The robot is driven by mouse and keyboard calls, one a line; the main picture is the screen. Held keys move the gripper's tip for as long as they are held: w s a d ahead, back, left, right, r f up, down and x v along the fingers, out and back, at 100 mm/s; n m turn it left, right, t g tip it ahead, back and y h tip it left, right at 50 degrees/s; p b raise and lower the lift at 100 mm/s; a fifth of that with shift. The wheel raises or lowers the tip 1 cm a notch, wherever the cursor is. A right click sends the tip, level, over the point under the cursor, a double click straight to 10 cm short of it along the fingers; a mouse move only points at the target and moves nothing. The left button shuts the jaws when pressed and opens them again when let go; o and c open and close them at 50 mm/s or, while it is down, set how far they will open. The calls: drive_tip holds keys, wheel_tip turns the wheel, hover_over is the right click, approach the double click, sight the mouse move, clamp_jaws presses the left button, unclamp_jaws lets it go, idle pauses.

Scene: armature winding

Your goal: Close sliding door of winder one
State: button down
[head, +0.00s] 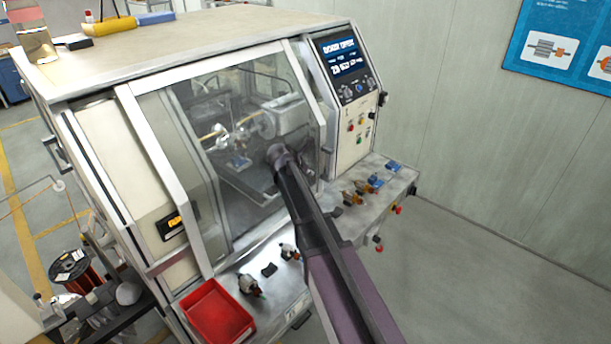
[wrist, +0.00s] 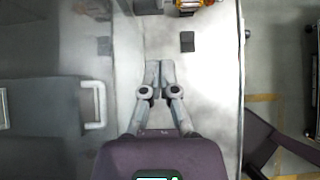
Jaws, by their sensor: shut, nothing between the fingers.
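Winder one is the large pale machine (head: 130,72) in the head view. Its front has a clear sliding door (head: 205,130) in pale framing, with the winding parts visible behind. How far the door stands open is hard to tell. In the wrist view, a pale D-shaped handle (wrist: 97,106) is on a dark grey panel (wrist: 45,105), left of my gripper (wrist: 160,68). My gripper is shut and empty, apart from the handle, with the pale front ledge behind its fingertips. In the head view my arm crosses the front and hides the fingers.
A red tray (head: 217,314), a dark pad (head: 268,269) and several small parts lie on the front ledge. The control panel (head: 349,70) stands right of the window. A copper wire spool (head: 75,270) is at lower left. The floor at right is clear.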

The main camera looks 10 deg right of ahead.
sight(329, 174)
drive_tip(key=b+x, duration=0.1)
drive_tip(key=x, duration=0.2)
drive_tip(key=b+x, duration=0.2)
drive_tip(key=x, duration=0.1)
drive_tip(key=d+r+b+x, duration=0.1)
drive_tip(key=x, duration=0.1)
drive_tip(key=shift+w+d+f, duration=0.15)
drive_tip(key=shift+w+d, duration=0.1)
drive_tip(key=shift+w, duration=0.3)
drive_tip(key=shift+w+d, duration=0.4)
drive_tip(key=shift+d, duration=0.25)
drive_tip(key=shift+w, duration=0.1)
